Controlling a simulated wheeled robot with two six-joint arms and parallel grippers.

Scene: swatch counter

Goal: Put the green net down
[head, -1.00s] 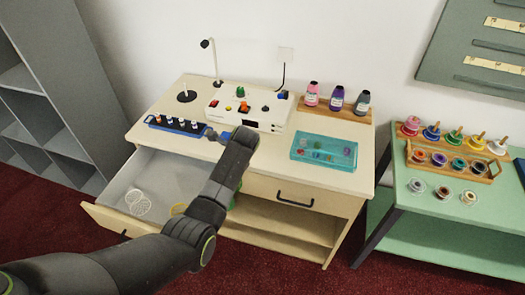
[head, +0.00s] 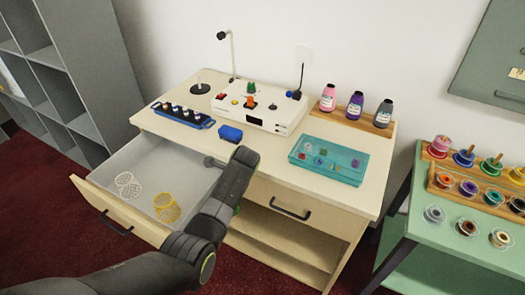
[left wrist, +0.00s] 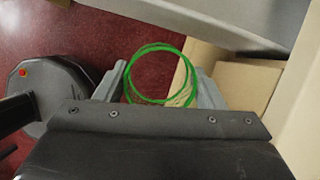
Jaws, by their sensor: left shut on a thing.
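The green net (left wrist: 150,101) is a round green hoop in the left wrist view. My left gripper (left wrist: 161,84) is shut on it, one finger on each side. Red floor and pale wood show behind and through the hoop. In the head view my left arm reaches over the right side of the open drawer (head: 98,207). A white net (head: 128,185) and a yellow net (head: 166,207) lie in the drawer. My right gripper is out of view.
Bottles stand on a wooden shelf at the back. A green table (head: 425,262) stands right.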

